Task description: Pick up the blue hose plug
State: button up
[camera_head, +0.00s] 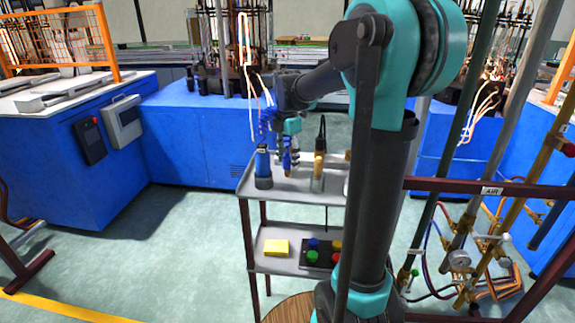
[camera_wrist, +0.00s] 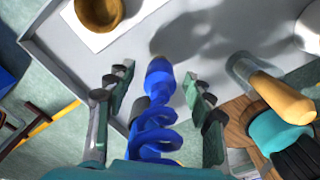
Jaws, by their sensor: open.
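A blue piece with a rounded tip and a spiral coil, which looks like the blue hose plug (camera_wrist: 160,82), is between my fingers in the wrist view. It also shows as a slim blue shape (camera_head: 287,160) below my wrist in the head view. My gripper (camera_wrist: 160,90) is open over the cart's top. A finger stands on each side of the blue tip, with gaps visible; neither appears to press on it. The lower end of the coil runs toward the palm and is partly hidden. I cannot tell whether the tip touches the tray.
The grey cart top (camera_wrist: 55,50) holds a wooden bowl (camera_wrist: 100,12) and a wooden-handled tool (camera_wrist: 275,92) close by. The lower shelf has a yellow block (camera_head: 276,247) and several coloured knobs (camera_head: 313,244).

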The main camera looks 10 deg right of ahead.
grip_shut()
dwell(0.3)
jog(key=shift+r, duration=0.15)
